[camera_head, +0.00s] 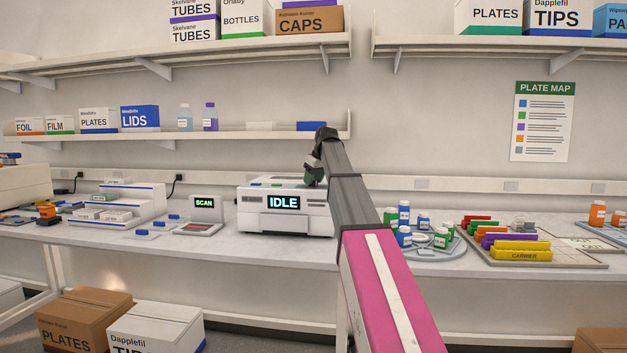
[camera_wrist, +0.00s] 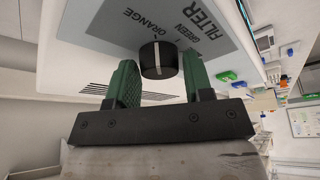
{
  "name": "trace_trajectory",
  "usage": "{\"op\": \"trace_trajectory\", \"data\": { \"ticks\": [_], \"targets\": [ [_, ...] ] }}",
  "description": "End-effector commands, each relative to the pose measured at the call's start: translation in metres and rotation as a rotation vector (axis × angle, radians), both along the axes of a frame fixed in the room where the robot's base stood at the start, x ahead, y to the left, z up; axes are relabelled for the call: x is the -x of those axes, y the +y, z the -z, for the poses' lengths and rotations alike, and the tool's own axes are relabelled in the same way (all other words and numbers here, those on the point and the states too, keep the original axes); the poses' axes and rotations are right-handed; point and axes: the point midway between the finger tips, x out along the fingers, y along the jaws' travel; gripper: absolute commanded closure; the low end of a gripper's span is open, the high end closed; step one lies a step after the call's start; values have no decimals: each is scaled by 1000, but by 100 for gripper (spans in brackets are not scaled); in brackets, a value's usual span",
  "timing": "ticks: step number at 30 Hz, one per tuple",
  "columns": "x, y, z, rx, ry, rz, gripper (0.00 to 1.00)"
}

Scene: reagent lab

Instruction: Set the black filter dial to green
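The black filter dial (camera_wrist: 158,60) shows in the wrist view on a blue-grey panel (camera_wrist: 112,25) printed FILTER, ORANGE and GREEN. A pale pointer line runs along the dial's near side; which label it points to I cannot tell for sure. My gripper (camera_wrist: 160,66) has its two green fingers on either side of the dial, with visible gaps, so it is open and not clamped on it. In the head view my gripper (camera_head: 315,174) is over the top right of the white machine (camera_head: 262,221) with the IDLE screen (camera_head: 284,202). The dial is hidden there.
A scanner (camera_head: 203,217) stands left of the machine. A round rack (camera_head: 428,248) of bottles and a tray with a yellow carrier (camera_head: 520,251) lie to the right. A shelf (camera_head: 255,136) runs behind and above my gripper. Some counter (camera_head: 380,259) in front is bare.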

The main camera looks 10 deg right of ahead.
Motion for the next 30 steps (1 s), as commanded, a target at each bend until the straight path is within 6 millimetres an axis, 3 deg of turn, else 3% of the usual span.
{"op": "trace_trajectory", "data": {
  "ticks": [1, 3, 17, 30],
  "targets": [
    [0, 0, 0, 0, 0, 0, 69],
    [0, 0, 0, 0, 0, 0, 85],
    [1, 0, 0, 1, 1, 91, 84],
    [1, 2, -1, 0, -1, 454, 84]
  ]
}}
